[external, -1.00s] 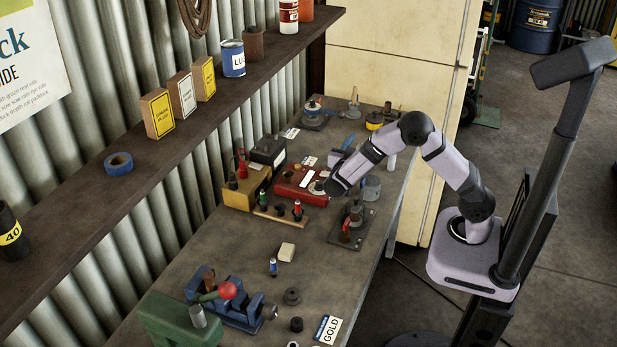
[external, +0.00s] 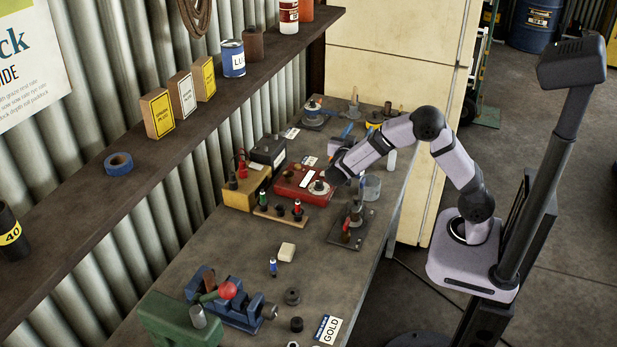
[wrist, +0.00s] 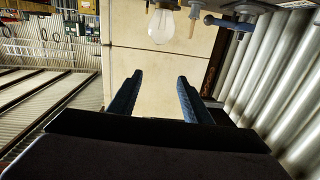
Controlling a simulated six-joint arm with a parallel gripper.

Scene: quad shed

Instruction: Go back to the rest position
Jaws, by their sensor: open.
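My gripper (wrist: 156,95) shows in the wrist view with its two blue fingers apart and nothing between them. In the external view my gripper (external: 340,148) is over the far half of the bench, by the red box (external: 298,182), and is partly hidden behind my wrist. My arm arches from its base at the right over the bench's right edge. In the wrist view the fingers point toward the cream cabinet (wrist: 150,65), with a light bulb (wrist: 162,27) near the top edge.
The bench (external: 235,250) holds a blue vise (external: 240,305), a green block (external: 175,322), a black stand (external: 350,225), a yellow box with a black battery (external: 268,150) and a wooden strip of small parts (external: 280,215). A shelf (external: 75,240) runs along the left wall. The bench's middle is mostly clear.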

